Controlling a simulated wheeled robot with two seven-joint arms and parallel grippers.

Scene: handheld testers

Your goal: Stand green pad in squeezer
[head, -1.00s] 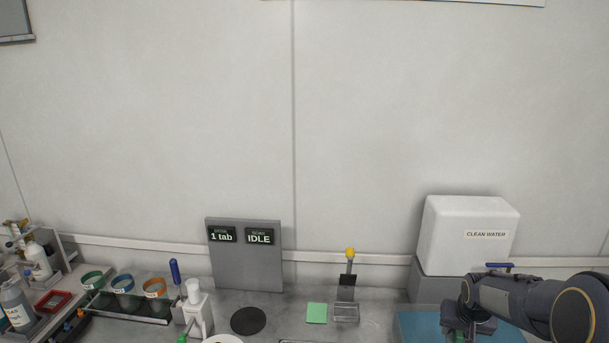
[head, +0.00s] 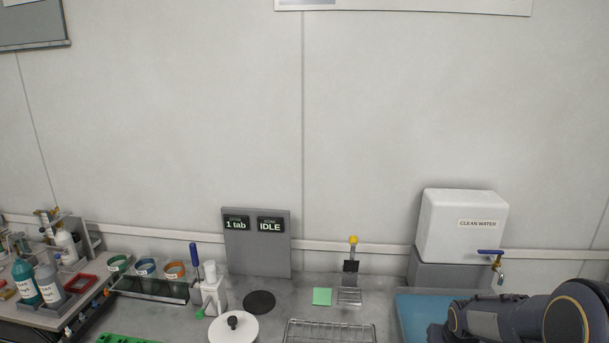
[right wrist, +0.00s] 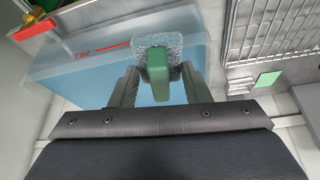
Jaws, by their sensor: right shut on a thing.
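The green pad (right wrist: 158,68) is a green block with a grey, speckled, porous piece at its far end. My right gripper (right wrist: 157,82) is shut on it, one finger on each side, above a blue basin. In the head view the pad is not visible, and my right arm comes in low at the right. The device that looks like the squeezer (head: 351,266) stands at the back of the bench, left of the basin. It has a dark plate, a yellow-knobbed lever and a clear base, with no pad visible in it. My left gripper is out of view.
The blue basin (head: 415,308) lies below the clean water tank (head: 462,230) and its tap (head: 497,264). A flat green square (head: 322,297) lies left of the squeezer. A wire rack (head: 330,331) is in front. Bottles and cups crowd the left.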

